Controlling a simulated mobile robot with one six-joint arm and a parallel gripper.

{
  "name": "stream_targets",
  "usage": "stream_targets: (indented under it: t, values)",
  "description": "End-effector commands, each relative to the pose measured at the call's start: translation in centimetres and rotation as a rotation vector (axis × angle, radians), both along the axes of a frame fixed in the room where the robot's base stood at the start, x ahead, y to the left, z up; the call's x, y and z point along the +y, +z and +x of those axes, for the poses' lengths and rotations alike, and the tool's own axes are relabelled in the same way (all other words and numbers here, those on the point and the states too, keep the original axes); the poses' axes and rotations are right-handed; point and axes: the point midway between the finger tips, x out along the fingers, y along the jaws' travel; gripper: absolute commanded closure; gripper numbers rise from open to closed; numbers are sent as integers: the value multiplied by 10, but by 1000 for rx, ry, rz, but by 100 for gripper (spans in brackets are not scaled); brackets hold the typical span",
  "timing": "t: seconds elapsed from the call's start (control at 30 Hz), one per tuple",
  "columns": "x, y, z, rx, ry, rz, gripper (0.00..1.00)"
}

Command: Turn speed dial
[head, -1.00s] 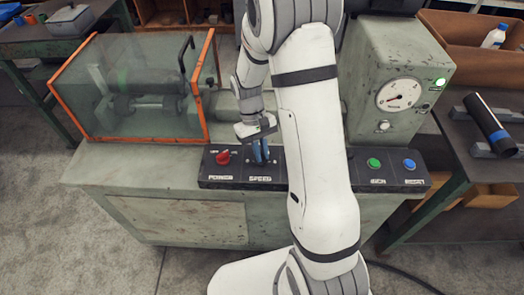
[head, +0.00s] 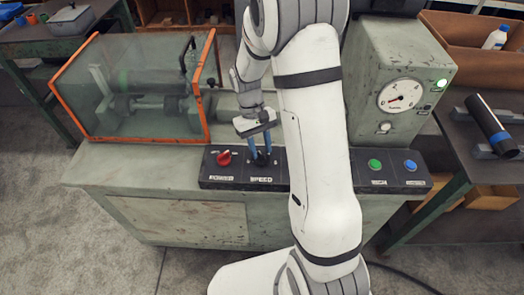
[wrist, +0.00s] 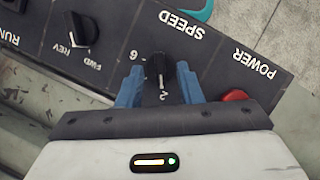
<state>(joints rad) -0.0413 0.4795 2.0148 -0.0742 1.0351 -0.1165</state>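The speed dial (wrist: 158,66) is a black knob with a light pointer line on the dark control panel (wrist: 110,40), above the word SPEED. In the head view the dial (head: 261,159) shows just below my fingertips. My gripper (head: 260,152) has two blue fingers, spread apart. In the wrist view the gripper (wrist: 159,72) has one finger on each side of the dial, with a visible gap to it on both sides. Part of the dial's scale is hidden by the gripper; a 6 and a 2 show.
The red power knob (head: 224,157) sits left of the dial. A black FWD/REV selector (wrist: 82,29) shows in the wrist view. Green (head: 374,163) and blue (head: 410,164) buttons are at the panel's right. A glass guard (head: 130,88) stands behind left; a gauge (head: 399,95) is at right.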

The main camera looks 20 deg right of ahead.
Motion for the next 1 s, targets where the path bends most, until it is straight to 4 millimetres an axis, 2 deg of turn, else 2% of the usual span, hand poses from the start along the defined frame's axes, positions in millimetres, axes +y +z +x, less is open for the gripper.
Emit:
stream_targets:
  t: [0.2, 0.4, 1.0]
  values:
    - [3, 35, 15, -4, 0, 0, 67]
    - [5, 53, 21, -2, 0, 0, 67]
    - [5, 54, 22, 0, 0, 0, 67]
